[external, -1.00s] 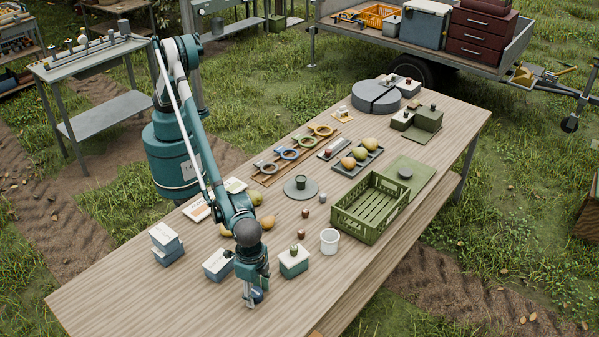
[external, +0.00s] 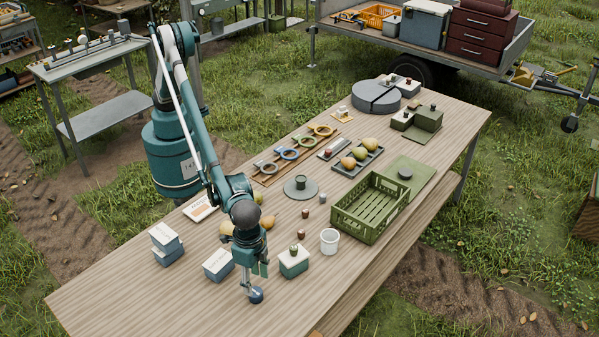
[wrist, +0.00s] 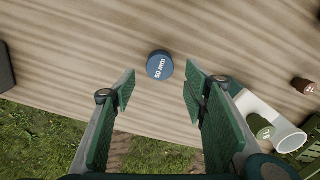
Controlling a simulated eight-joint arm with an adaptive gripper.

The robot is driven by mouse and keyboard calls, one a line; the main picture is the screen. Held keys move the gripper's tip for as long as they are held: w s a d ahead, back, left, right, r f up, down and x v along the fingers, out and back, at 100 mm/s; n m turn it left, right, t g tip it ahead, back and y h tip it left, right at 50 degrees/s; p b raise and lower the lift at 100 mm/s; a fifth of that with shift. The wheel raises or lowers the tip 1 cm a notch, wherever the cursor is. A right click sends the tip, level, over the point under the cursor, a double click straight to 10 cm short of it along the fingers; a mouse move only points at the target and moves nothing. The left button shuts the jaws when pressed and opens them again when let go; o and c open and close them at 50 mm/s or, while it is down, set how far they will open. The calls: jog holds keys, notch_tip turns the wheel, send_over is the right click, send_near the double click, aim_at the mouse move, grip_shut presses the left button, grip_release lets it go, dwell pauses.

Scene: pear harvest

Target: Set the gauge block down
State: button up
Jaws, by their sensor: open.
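In the wrist view my gripper's green-padded jaws (wrist: 160,88) are spread wide. The block shows just beyond the gap between their tips, with bare wood visible on both sides of it and no finger touching it.
Blue-and-white boxes (external: 218,265) stand to the left of my gripper. A green-and-white box (external: 293,263) stands close on its right, then a white cup (external: 329,241) and a green crate (external: 345,228). The table's front end (external: 160,315) is clear.

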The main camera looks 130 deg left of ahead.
aim_at(256, 292)
jog(key=shift+r, duration=2.6)
jog(key=s+a+r+m+t, duration=0.1)
jog(key=s+a+r+t, duration=0.1)
jog(key=s+a+r, duration=0.85)
jog(key=s+a+r+m+t, duration=0.1)
jog(key=s+a+r, duration=0.7)
jog(key=a+r, duration=0.4)
jog(key=s+a+r+t, duration=0.15)
jog(key=s+a, duration=0.25)
jog(key=s, duration=0.4)
jog(key=s+a+r+t, duration=0.1)
jog(key=s+a+r, duration=0.25)
jog(key=s, duration=0.45)
jog(key=s+a+f+t, duration=0.1)
jog(key=s+a+f, duration=0.1)
jog(key=s, duration=0.5)
jog(key=s+a+f+m, duration=0.1)
jog(key=s+a+f, duration=0.2)
jog(key=s, duration=0.4)
jog(key=shift+s+a+f+t, duration=0.3)
jog(key=shift+s+a+t, duration=0.05)
jog(key=shift+s+a, duration=0.1)
